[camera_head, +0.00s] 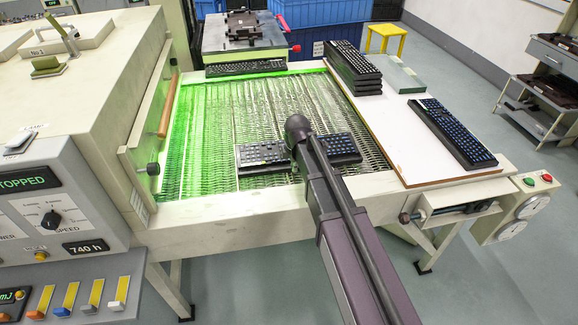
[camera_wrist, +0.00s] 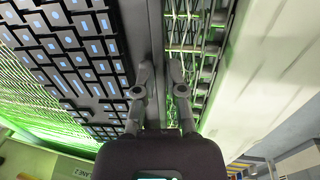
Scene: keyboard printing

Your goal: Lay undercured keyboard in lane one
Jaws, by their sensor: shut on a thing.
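A dark keyboard with blue-marked keys (camera_head: 262,154) is over the green-lit mesh belt (camera_head: 205,120), near its front edge. My arm crosses in front of its middle, and its right part shows on the other side. In the wrist view, my gripper (camera_wrist: 160,82) is shut on the near edge of this keyboard (camera_wrist: 75,65), which fills the upper left. The head view hides my fingertips behind the arm. I cannot tell whether the keyboard touches the belt. Thin pale lines run lengthwise along the belt. The keyboard's left end is near one of them.
A white side board (camera_head: 400,145) right of the belt holds a blue-keyed keyboard (camera_head: 452,132), a keyboard stack (camera_head: 354,70) and a grey-green box (camera_head: 397,76). Another keyboard (camera_head: 245,68) lies at the far end. The machine housing (camera_head: 100,90) bounds the left. Much belt behind the held keyboard is bare.

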